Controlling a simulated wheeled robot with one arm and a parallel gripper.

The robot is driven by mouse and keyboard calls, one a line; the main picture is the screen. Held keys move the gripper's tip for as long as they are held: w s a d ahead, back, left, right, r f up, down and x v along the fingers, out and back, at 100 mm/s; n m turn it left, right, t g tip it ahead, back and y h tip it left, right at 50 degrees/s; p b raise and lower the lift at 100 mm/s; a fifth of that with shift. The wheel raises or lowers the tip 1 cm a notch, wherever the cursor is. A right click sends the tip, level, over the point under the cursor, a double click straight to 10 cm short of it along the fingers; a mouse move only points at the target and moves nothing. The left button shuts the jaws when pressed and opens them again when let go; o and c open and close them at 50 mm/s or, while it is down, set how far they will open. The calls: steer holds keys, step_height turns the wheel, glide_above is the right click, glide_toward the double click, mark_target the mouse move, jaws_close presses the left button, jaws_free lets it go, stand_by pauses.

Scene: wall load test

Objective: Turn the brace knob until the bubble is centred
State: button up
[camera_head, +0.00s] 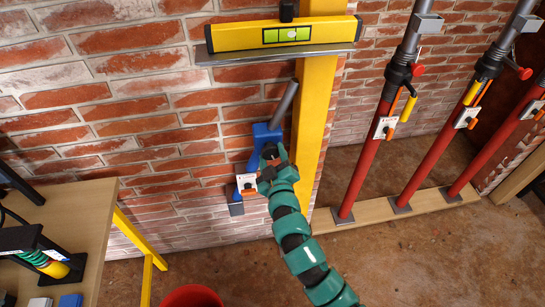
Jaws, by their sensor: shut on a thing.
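A yellow spirit level (235,36) lies on a grey shelf plate (270,54) against the brick wall. Its green vial (287,35) faces me, but the bubble's exact place is too small to tell. Below it, a blue brace (262,133) with a tilted grey rod stands by the yellow post (318,110). A white plate with an orange part (247,189) is at its lower left. My gripper (268,158) is at the brace, shut on what appears to be the brace knob. The green arm segments and gripper body hide the knob and most of the jaws.
Several red props (366,160) stand on a wooden floor beam (420,209) at the right. A wooden table (75,215) with yellow legs is at the left. A red bucket (192,296) is at the bottom. Brown floor is clear at the lower right.

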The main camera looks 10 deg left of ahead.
steer(key=o, duration=0.9)
steer(key=shift+o, duration=0.2)
steer(key=shift+s+d+f, duration=0.15)
steer(key=shift+s+d, duration=0.1)
steer(key=shift+s, duration=0.4)
steer(key=v, duration=1.6)
